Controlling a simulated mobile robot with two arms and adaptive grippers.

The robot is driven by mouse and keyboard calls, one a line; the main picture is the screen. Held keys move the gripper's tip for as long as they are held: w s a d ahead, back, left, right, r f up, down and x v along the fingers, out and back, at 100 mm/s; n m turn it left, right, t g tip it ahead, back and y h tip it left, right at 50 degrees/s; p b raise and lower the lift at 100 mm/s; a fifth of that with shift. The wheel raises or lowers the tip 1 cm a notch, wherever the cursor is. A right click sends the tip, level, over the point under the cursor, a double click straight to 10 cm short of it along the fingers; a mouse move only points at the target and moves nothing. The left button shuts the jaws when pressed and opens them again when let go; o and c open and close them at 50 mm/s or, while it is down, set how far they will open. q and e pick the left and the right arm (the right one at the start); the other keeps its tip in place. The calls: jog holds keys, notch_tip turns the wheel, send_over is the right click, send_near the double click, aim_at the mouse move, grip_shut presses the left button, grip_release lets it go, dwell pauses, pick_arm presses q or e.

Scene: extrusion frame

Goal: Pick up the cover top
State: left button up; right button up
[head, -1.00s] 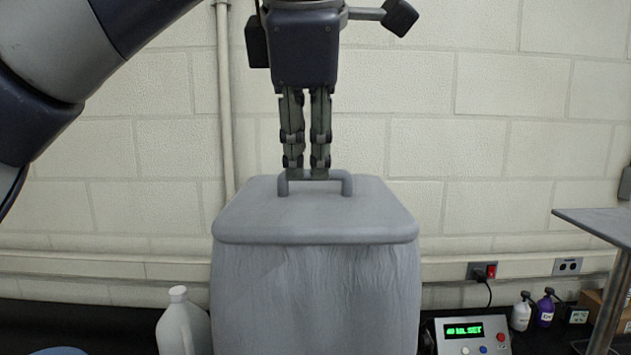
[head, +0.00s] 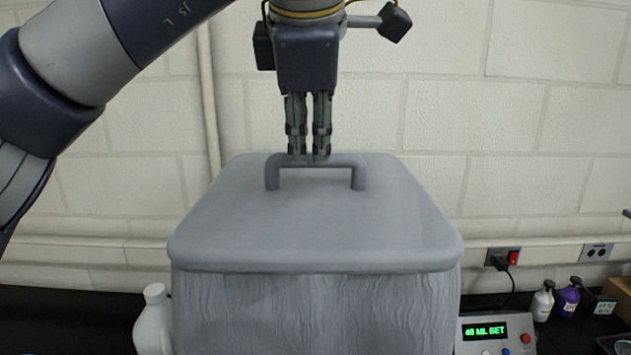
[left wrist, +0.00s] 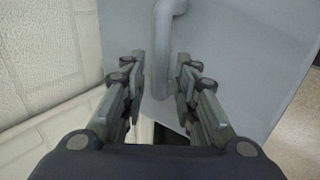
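The cover top (head: 315,230) is a grey, rounded-square lid with an arched handle (head: 345,161). It lies on a large grey bin (head: 315,310) in the head view. My left gripper (head: 309,157) points straight down, its fingertips at the handle's bar, left of its middle. The bar hides the very tips. In the left wrist view the two fingers (left wrist: 161,70) stand apart, with the handle (left wrist: 162,40) showing between and beyond them. The gripper is open, and I cannot tell whether a finger touches the bar. My right gripper is in neither view.
A block wall (head: 440,110) with a vertical pipe (head: 209,100) stands close behind the bin. A white jug (head: 153,322) is at the bin's left. A control box with a green display (head: 487,331) and small bottles (head: 567,297) are at its right.

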aim_at(312, 155)
pick_arm(q)
jog(key=p+x, duration=0.2)
jog(key=x, duration=0.1)
jog(key=shift+w+d+f+p, duration=0.15)
jog(key=shift+w+d+p, duration=0.05)
jog(key=shift+p, duration=0.1)
jog(key=shift+p+x, duration=0.3)
jog(key=shift+x, duration=0.65)
jog(key=shift+f, duration=0.2)
jog(key=shift+w, duration=0.15)
grip_shut()
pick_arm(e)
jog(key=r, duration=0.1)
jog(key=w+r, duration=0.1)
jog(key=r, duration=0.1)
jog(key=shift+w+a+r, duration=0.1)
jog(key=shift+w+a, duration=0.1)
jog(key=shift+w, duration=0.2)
